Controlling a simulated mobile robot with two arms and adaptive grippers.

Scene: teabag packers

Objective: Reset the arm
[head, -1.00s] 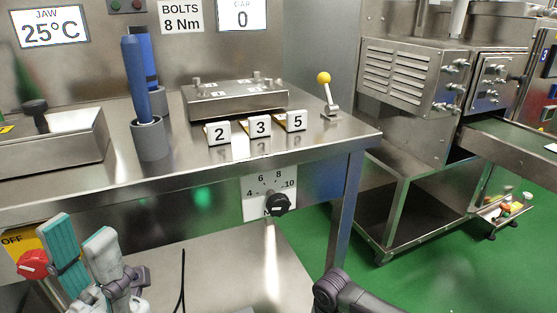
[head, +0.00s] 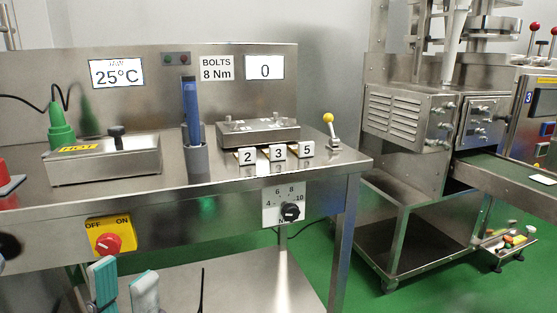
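My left gripper (head: 124,286) shows at the bottom left of the head view. Its two teal-and-grey fingers point up and stand apart, with nothing seen between them. The fingertips are just below the red rotary switch (head: 107,243) on its yellow OFF/ON plate in the picture; I see no contact. The rest of the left arm is cut off by the lower edge. My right gripper is not in view.
Green floor lies right.

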